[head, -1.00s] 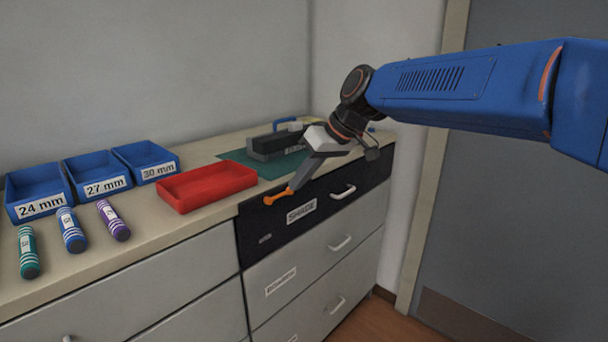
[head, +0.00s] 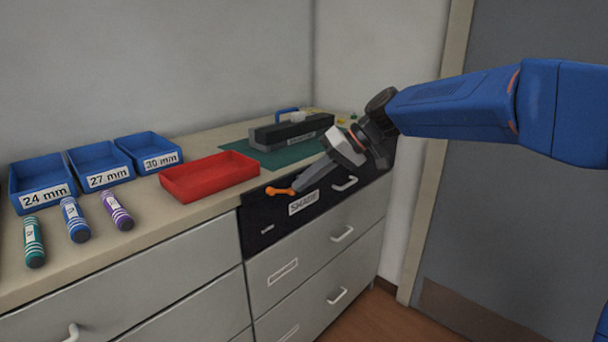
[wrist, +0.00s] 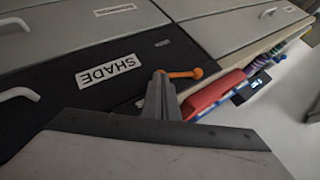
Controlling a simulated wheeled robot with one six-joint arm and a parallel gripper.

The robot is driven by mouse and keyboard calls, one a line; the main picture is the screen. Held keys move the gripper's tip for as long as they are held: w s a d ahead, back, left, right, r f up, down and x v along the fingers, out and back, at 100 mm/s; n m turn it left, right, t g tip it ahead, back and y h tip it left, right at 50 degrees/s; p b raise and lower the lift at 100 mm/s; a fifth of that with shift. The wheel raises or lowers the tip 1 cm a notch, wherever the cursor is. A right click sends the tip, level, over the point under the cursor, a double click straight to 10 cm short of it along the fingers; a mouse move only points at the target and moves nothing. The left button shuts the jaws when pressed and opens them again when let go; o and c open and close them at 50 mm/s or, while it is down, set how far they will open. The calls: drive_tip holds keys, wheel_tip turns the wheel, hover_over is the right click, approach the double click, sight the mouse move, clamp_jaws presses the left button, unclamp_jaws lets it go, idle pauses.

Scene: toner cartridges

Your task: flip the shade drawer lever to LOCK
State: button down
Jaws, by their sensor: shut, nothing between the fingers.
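No LOCK wording is readable. My gripper (head: 299,187) is shut and empty, its tips right by the lever's right end. In the wrist view the lever (wrist: 186,73) shows just beyond the fingertips (wrist: 160,80). Whether they touch it I cannot tell.
A red tray (head: 209,178) stands on the counter just above the drawer. A dark cartridge (head: 290,131) lies on a green mat (head: 240,147). Blue bins (head: 42,188) and several striped tubes (head: 75,222) are at left. Drawer handles (head: 345,184) stick out.

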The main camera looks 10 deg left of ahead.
drive_tip(key=s+f+m+g+y, duration=0.1)
drive_tip(key=f+y, duration=0.1)
drive_tip(key=a+f+m+g+y, duration=0.1)
drive_tip(key=f+g, duration=0.1)
drive_tip(key=s+f+m+g+y, duration=0.1)
drive_tip(key=f+g+y, duration=0.1)
drive_tip(key=f, duration=0.1)
drive_tip(key=shift+s+a+m+y, duration=0.25)
drive_tip(key=shift+s+m+y, duration=0.05)
drive_tip(key=shift+s, duration=0.05)
drive_tip(key=shift+w+d, duration=0.1)
drive_tip(key=f+v, duration=0.1)
drive_tip(key=v, duration=1.2)
drive_tip(key=shift+w+d, duration=0.35)
